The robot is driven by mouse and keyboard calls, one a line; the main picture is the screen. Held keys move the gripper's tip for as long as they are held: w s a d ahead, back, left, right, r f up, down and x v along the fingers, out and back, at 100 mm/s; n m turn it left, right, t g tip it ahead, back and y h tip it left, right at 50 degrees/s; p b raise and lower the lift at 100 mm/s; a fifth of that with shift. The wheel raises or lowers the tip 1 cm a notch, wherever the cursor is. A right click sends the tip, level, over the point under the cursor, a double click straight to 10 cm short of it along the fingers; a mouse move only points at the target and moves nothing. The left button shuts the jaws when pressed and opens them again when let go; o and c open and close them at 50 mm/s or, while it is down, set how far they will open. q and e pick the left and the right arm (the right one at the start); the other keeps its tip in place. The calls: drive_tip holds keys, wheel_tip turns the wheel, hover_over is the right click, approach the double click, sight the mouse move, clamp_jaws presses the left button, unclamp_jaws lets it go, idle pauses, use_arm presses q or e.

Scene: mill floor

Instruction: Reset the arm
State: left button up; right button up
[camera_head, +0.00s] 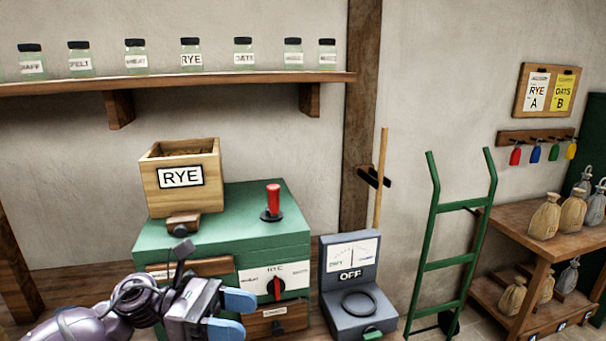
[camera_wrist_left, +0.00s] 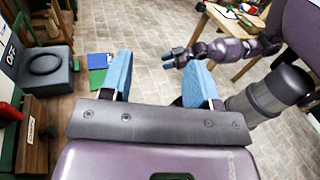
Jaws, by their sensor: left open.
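My left gripper (camera_head: 233,314) is low in the head view, in front of the green mill machine, with its two blue fingers apart and nothing between them. In the left wrist view its blue fingers (camera_wrist_left: 160,82) stand wide apart over the floor, empty. My left arm comes in from the lower left, bent. My right gripper (camera_wrist_left: 169,61) shows small at the top of the left wrist view, on a purple arm. Its blue tips are too small to tell the gap.
The green machine (camera_head: 236,222) carries a wooden RYE box (camera_head: 157,195), a red lever (camera_head: 273,200) and a dial (camera_head: 275,287). A grey tester (camera_head: 340,297) reading OFF stands to its right. Further right are a green hand truck (camera_head: 447,263) and a sack table (camera_head: 500,233).

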use_arm(q)
drive_tip(key=a+f+n+t+y, duration=0.2)
drive_tip(key=a+f+n+t, duration=0.15)
drive_tip(key=n+t, duration=0.6)
drive_tip(key=a+f+n+t+y, duration=0.3)
drive_tip(key=f+n+t, duration=0.15)
drive_tip(key=n, duration=0.95)
drive_tip(key=a+f+n+t+y, duration=0.25)
drive_tip(key=f+n+t, duration=0.3)
drive_tip(key=n, duration=0.55)
drive_tip(key=s+a+f+n+g+y, duration=0.3)
drive_tip(key=s+a+f+n+y, duration=0.1)
drive_tip(key=s+f+n, duration=0.3)
drive_tip(key=s+a+f+n+g+y, duration=0.3)
drive_tip(key=s+f+n+y, duration=0.3)
drive_tip(key=f+n, duration=0.5)
drive_tip(key=shift+s+a+f+n, duration=0.4)
drive_tip(key=shift+s+a+n, duration=0.35)
drive_tip(key=shift+s, duration=0.45)
use_arm(e)
drive_tip(key=shift+s+f, duration=0.1)
drive_tip(key=shift+s, duration=0.05)
drive_tip(key=shift+w, duration=0.25)
drive_tip(key=shift+w+r, duration=0.3)
drive_tip(key=shift+r, duration=0.05)
drive_tip(key=shift+s+f, duration=0.1)
drive_tip(key=shift+s, duration=0.05)
